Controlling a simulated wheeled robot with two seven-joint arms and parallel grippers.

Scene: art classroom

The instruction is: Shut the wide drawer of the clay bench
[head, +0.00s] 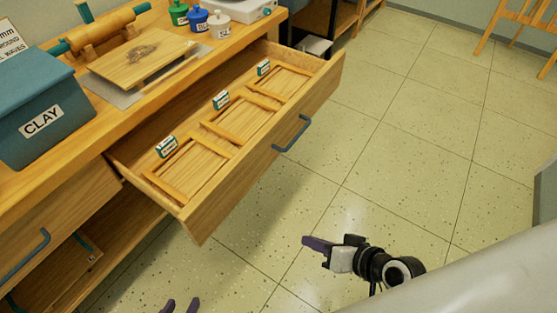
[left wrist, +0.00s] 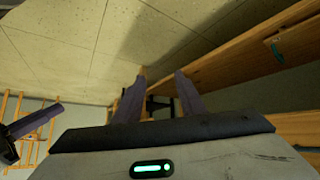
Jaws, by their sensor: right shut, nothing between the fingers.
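The wide drawer (head: 262,155) of the clay bench (head: 60,180) stands pulled far out in the head view. Its front carries a blue-grey bar handle (head: 291,133). Inside lie several wooden frames (head: 195,170) and small teal-and-white boxes (head: 221,100). My left gripper (head: 180,305) shows only its purple fingertips at the bottom edge, apart and empty, below the drawer's near corner in the picture. Its spread fingers also show in the left wrist view (left wrist: 160,98). My right gripper (head: 306,241) is shut and empty over the floor, apart from the drawer front.
On the benchtop are a teal clay box (head: 40,118), a wooden board (head: 142,58), a roller (head: 105,30) and small jars (head: 198,18). Another drawer with a handle (head: 25,257) is at lower left. The tiled floor (head: 400,130) before the drawer is clear.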

